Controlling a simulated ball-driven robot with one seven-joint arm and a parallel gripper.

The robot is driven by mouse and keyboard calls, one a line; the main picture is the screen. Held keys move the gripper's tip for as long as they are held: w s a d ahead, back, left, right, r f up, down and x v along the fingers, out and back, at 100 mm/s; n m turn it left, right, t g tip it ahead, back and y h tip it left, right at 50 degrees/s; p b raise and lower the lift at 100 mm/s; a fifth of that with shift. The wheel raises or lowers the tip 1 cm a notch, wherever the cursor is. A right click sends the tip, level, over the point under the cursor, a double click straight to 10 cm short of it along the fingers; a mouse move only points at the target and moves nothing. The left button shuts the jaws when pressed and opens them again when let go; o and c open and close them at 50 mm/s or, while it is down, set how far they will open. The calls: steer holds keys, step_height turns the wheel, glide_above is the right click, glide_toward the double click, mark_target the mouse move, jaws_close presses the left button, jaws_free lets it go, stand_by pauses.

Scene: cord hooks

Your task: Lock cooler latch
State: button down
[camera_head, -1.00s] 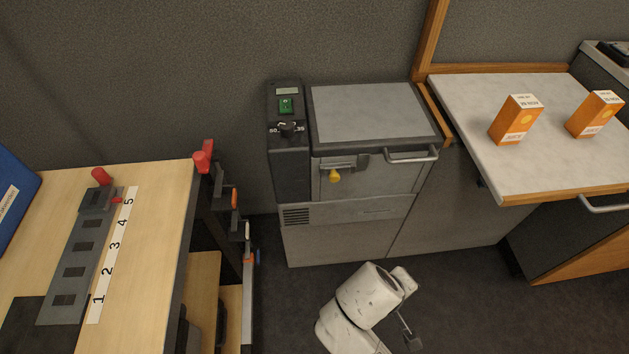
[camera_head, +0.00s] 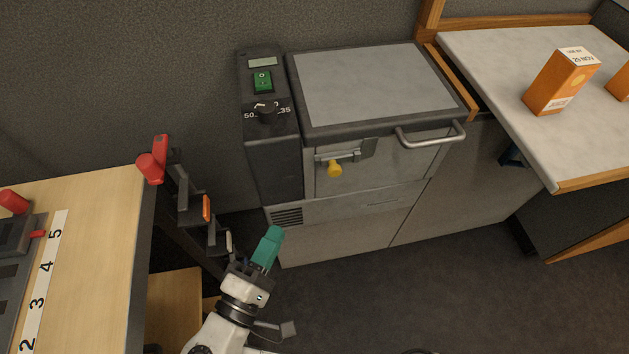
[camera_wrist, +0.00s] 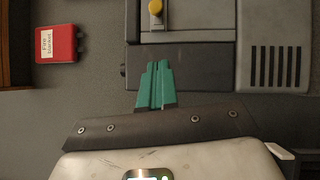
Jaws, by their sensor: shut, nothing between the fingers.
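The cooler (camera_head: 360,88) is a grey box with a dark-framed lid and a bar handle (camera_head: 430,136) at its front right. Its latch (camera_head: 342,158) is a horizontal metal bolt on the front face with a yellow knob (camera_head: 335,169) hanging down from it. In the wrist view the yellow knob (camera_wrist: 155,8) is at the top edge, beyond my fingertips. My gripper (camera_head: 271,236) has green fingers, closed together and empty, low and in front of the cooler, below and left of the latch. The fingers also show in the wrist view (camera_wrist: 157,72), apart from the knob.
A control panel with a green switch (camera_head: 263,80) and dial stands left of the latch. A wooden bench (camera_head: 92,270) with red-handled clamps (camera_head: 152,168) is at left. A counter with orange cartons (camera_head: 560,80) is at right. Open floor (camera_head: 450,290) lies in front.

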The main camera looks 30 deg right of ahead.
glide_toward(338, 175)
steer(key=w+d+r, duration=0.1)
steer(key=w+d, duration=0.2)
steer(key=w, duration=0.2)
steer(key=shift+w, duration=0.25)
steer(key=shift+d, duration=0.15)
steer(key=shift+s+d+p, duration=0.2)
steer(key=shift+s+d, duration=0.1)
steer(key=shift+d, duration=0.5)
steer(key=shift+s+d+p, duration=0.2)
steer(key=shift+s+d, duration=0.05)
steer(key=shift+d, duration=0.55)
steer(key=shift+w, duration=0.1)
